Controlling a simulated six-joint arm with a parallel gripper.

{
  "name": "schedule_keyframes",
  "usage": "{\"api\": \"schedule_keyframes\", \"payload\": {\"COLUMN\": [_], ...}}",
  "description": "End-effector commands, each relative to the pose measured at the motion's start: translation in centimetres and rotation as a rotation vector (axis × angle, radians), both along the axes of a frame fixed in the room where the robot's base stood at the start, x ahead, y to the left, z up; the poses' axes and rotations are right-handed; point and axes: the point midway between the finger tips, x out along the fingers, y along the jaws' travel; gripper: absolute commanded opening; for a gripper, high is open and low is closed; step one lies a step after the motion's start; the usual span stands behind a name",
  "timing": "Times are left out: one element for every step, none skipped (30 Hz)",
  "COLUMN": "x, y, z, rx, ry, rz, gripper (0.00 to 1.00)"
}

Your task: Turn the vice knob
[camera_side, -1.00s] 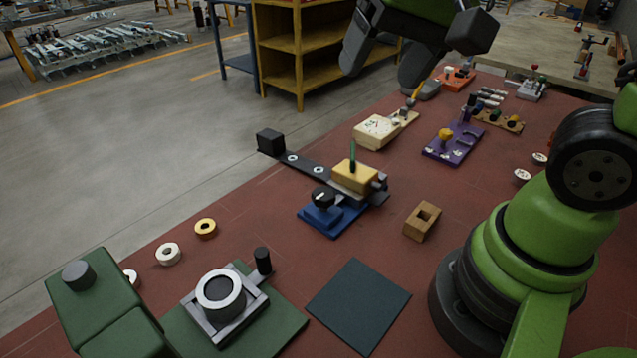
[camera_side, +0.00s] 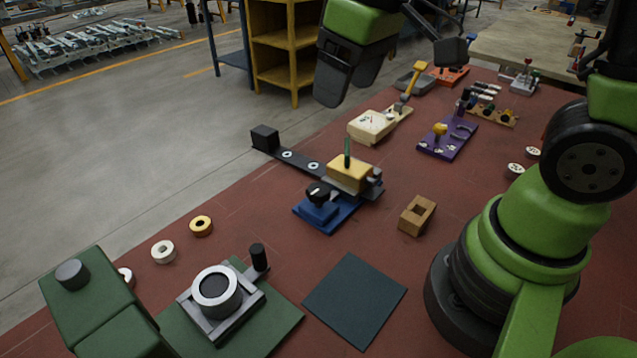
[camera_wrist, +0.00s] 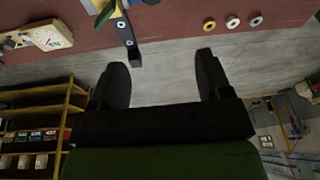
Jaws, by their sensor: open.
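A blue-based fixture (camera_side: 330,218) stands mid-table. It has a black knob (camera_side: 318,190) with a white mark on top, and a yellow block (camera_side: 350,172) with a green rod beside the knob. Nearer the camera, a grey frame (camera_side: 190,299) holds a round cylinder and has a black upright handle (camera_side: 258,257). I cannot tell for sure which is the vice. My gripper (camera_side: 340,95) is above the table's far-left edge, beyond the blue fixture, touching nothing. In the wrist view my gripper (camera_wrist: 162,62) is open and empty, with bare floor between its fingers.
A dark bar with a black cube (camera_side: 264,138) reaches left from the blue fixture. A cream box (camera_side: 371,126), purple board (camera_side: 447,138) and wooden block (camera_side: 416,216) stand around it. Rings (camera_side: 201,226) lie along the left edge. A dark mat (camera_side: 355,301) is bare.

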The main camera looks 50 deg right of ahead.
Motion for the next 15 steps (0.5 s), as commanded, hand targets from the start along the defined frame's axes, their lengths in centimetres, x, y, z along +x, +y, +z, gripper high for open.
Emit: {"api": "schedule_keyframes", "payload": {"x": [1.1,1.6,2.3,2.7,3.1,3.5,3.8,4.0,4.2,4.3,4.4,4.5,4.5,4.6,4.6], "y": [0.0,0.0,0.0,0.0,0.0,0.0,0.0,0.0,0.0,0.0,0.0,0.0,0.0,0.0,0.0], "z": [-1.7,-2.5,-3.7,-4.6,-5.4,-6.4,-7.1,-7.7,-8.4,-8.8,-9.2,-9.5,-9.8,-10.0,-10.3], "rx": [-0.021,-0.034,-0.050,-0.060,-0.068,-0.078,-0.084,-0.090,-0.095,-0.098,-0.101,-0.103,-0.105,-0.106,-0.107], "ry": [0.049,0.072,0.100,0.119,0.137,0.159,0.173,0.186,0.200,0.209,0.216,0.221,0.226,0.229,0.231], "rz": [0.048,0.076,0.116,0.144,0.168,0.199,0.220,0.239,0.258,0.272,0.282,0.292,0.297,0.300,0.303], "gripper": [0.71,0.71,0.71,0.71,0.71,0.71,0.71,0.71,0.71,0.71,0.71,0.71,0.71,0.71,0.71]}}
